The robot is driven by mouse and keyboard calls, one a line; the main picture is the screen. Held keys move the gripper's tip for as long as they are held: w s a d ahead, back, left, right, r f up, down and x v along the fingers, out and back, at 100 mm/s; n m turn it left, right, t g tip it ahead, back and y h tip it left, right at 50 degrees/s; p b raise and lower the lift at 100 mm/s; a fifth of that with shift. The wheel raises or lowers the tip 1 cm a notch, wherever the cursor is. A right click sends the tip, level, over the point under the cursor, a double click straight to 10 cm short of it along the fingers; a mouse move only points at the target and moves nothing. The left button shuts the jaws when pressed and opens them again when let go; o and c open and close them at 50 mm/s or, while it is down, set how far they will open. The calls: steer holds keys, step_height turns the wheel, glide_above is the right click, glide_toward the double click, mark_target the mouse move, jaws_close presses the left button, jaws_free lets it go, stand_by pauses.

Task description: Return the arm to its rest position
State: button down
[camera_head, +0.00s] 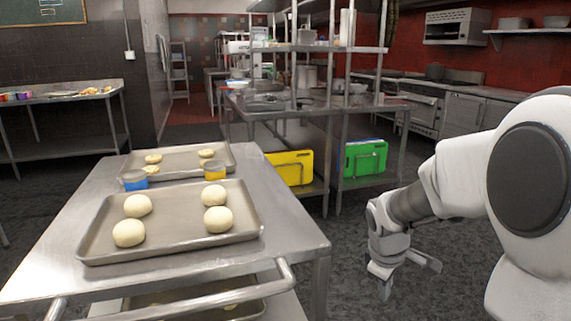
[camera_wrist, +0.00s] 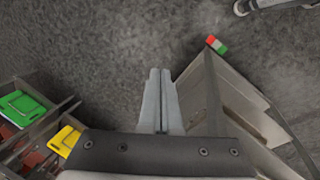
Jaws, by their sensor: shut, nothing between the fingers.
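My arm reaches in from the right edge of the head view. My gripper (camera_head: 403,275) hangs pointing down over the dark floor, to the right of the steel trolley (camera_head: 312,243) and apart from it. In the wrist view my gripper (camera_wrist: 160,75) shows its two grey fingers side by side and together, with nothing between them. Bare dark floor lies beyond the fingertips.
The trolley bears a front tray (camera_head: 170,235) with dough balls (camera_head: 217,219) and a rear tray (camera_head: 190,153) with smaller pieces. A steel shelf table (camera_head: 343,103) with yellow (camera_head: 290,167) and green boards (camera_head: 365,157) stands behind. Floor around my gripper is clear.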

steer(key=s+a+r+m+t+y, duration=0.1)
steer(key=s+a+r+m, duration=0.2)
steer(key=s, duration=0.4)
steer(key=s+a+r+m+t, duration=0.1)
steer(key=s+a+r+m, duration=0.15)
steer(key=s+r, duration=0.35)
steer(key=s+a+r+m+t+y, duration=0.1)
steer(key=s+a+r+m, duration=0.2)
steer(key=s, duration=0.4)
step_height(320, 180, up, 25)
steer(key=d+p, duration=0.1)
steer(key=p, duration=2.3)
steer(key=shift+s+m, duration=0.2)
steer(key=shift+m, duration=0.15)
steer(key=shift+f, duration=0.15)
